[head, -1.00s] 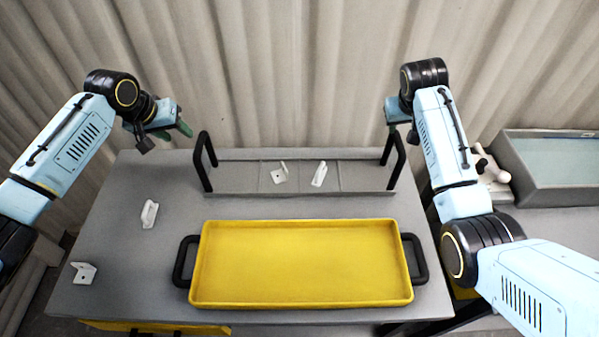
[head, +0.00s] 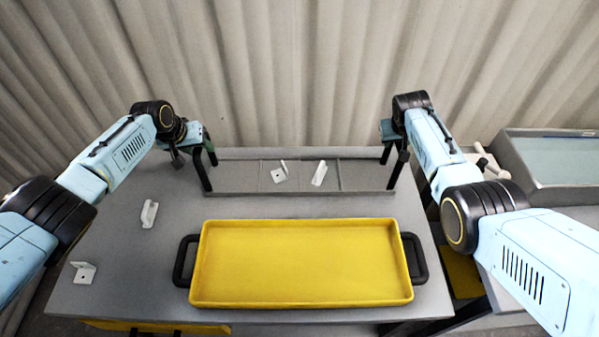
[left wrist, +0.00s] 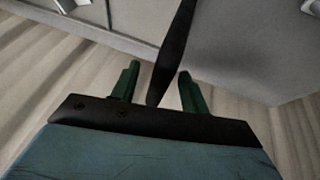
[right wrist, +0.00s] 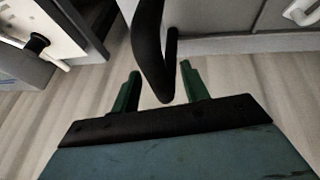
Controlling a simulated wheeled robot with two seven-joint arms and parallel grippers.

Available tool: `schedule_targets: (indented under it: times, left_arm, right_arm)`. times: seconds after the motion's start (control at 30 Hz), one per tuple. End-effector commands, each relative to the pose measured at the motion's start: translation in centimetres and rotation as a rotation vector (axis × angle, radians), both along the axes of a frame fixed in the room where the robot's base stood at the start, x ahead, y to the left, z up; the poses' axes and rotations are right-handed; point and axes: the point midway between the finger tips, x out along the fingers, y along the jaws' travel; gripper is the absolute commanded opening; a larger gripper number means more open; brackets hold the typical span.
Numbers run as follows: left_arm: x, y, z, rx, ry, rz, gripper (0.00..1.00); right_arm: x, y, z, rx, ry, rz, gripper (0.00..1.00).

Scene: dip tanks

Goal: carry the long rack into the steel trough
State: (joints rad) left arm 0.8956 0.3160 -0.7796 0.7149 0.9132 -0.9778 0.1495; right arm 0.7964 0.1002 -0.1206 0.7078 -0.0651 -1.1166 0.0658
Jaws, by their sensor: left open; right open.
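The long grey rack (head: 300,188) sits at the back of the table with black upright handles at both ends and two white brackets (head: 319,174) inside it. My left gripper (head: 208,140) is open at the top of the rack's left handle; in the left wrist view the black handle bar (left wrist: 172,60) lies between its green fingers. My right gripper (head: 388,138) is open at the rack's right handle; in the right wrist view that handle bar (right wrist: 152,55) shows between its fingers. The steel trough (head: 555,165), holding pale liquid, stands at the right.
A yellow tray (head: 300,300) with black side handles lies in front of the rack. Loose white brackets (head: 149,214) and (head: 83,272) lie on the table's left side. White pieces (head: 492,168) stand between the table and the trough.

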Motion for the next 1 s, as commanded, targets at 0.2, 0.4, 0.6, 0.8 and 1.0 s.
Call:
schedule_targets:
  times: [0.2, 0.4, 0.6, 0.8, 1.0]
  left_arm:
    - [0.5, -0.3, -1.1, -0.001, 0.0, 0.001, 0.45]
    - [0.7, -0.4, -1.7, 0.0, 0.0, 0.0, 0.45]
    - [0.7, -0.4, -1.8, 0.001, -0.001, 0.001, 0.45]
    - [0.7, -0.4, -1.8, 0.001, 0.0, 0.0, 0.44]
    - [0.7, -0.4, -1.8, 0.002, 0.0, 0.001, 0.18]
  right_arm:
    - [0.5, -0.2, -1.1, 0.0, 0.001, 0.0, 0.45]
    - [0.7, -0.3, -1.7, 0.0, 0.0, 0.001, 0.45]
    - [0.7, -0.4, -1.8, 0.0, 0.0, 0.001, 0.45]
    - [0.7, -0.4, -1.8, 0.0, 0.0, 0.001, 0.44]
    - [0.7, -0.4, -1.8, 0.0, 0.0, 0.001, 0.18]
